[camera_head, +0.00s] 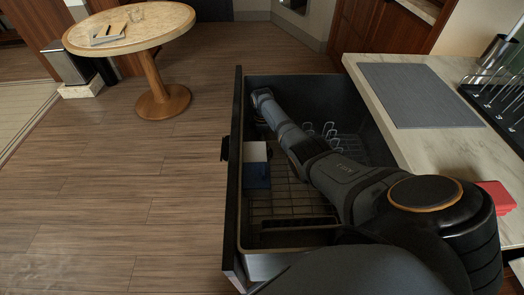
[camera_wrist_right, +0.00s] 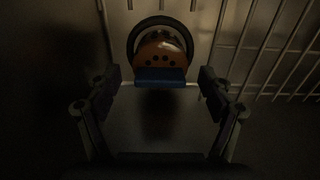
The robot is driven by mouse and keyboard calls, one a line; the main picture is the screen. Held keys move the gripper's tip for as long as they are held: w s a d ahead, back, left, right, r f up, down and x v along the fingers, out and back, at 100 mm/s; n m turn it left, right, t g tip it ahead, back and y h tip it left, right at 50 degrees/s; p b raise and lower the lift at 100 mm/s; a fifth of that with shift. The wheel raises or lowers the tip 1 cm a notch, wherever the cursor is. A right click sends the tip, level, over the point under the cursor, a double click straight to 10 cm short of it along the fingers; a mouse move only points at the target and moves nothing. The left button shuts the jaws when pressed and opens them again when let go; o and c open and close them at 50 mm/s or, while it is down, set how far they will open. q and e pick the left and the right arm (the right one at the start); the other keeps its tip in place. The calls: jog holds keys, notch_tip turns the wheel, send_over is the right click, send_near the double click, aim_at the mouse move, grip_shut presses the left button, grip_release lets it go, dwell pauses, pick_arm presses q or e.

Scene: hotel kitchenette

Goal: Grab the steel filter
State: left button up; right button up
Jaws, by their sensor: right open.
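My right arm reaches down into the open dark drawer (camera_head: 238,150). In the head view its gripper is hidden behind the wrist near the far left corner. In the right wrist view the right gripper (camera_wrist_right: 159,92) is open, its two fingers apart and nothing between them. Just beyond the fingertips is a round thing (camera_wrist_right: 160,50) with a dark ring, an orange-brown face with a row of dark holes, and a blue strip at its near edge. It may be the steel filter; the dim light leaves this unsure. My left gripper is not in view.
A wire rack (camera_head: 283,200) lies in the drawer, with upright white prongs (camera_head: 328,130) on the right. A cream and blue box (camera_head: 257,173) stands by the left wall. In the right wrist view metal bars (camera_wrist_right: 265,45) run at the right. A counter (camera_head: 440,150) borders the drawer's right side.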

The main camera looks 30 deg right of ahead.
jog(key=shift+c, duration=0.4)
grip_shut()
jog(key=shift+r, duration=0.1)
jog(key=shift+r, duration=0.3)
notch_tip(320, 180, up, 8)
jog(key=p, duration=0.3)
jog(key=shift+f, duration=0.2)
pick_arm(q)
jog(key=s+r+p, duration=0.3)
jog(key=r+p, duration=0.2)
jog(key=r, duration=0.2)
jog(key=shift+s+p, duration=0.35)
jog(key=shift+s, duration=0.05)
pick_arm(e)
notch_tip(320, 180, up, 20)
